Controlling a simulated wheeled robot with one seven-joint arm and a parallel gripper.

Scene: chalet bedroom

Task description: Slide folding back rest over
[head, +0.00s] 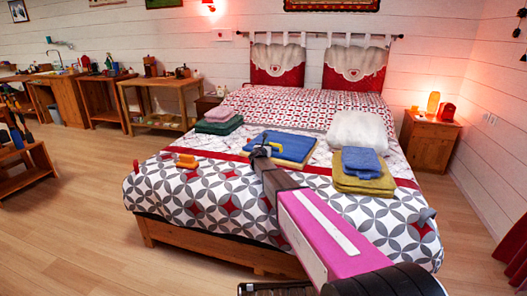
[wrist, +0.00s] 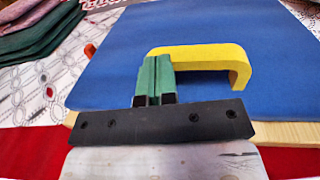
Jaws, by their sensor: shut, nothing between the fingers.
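The folding back rest (head: 295,143) lies flat on the bed as a blue padded panel on a wooden board. In the wrist view its blue surface (wrist: 125,45) fills most of the picture, with a yellow handle (wrist: 238,68) standing on it near the close edge. My gripper (wrist: 153,62) has green fingertips that are shut together with nothing between them. They overlap the left end of the handle in the picture and hide part of it; I cannot tell whether they touch it. In the head view my gripper (head: 262,151) is at the panel's near left part.
The bed (head: 235,205) has a patterned cover. Folded green and pink cloths (head: 219,121) lie left of the panel, and an orange object (head: 186,161) lies nearer. A white pillow (head: 357,131) and a blue cloth (head: 362,162) on olive cloths (head: 362,185) lie to the right.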

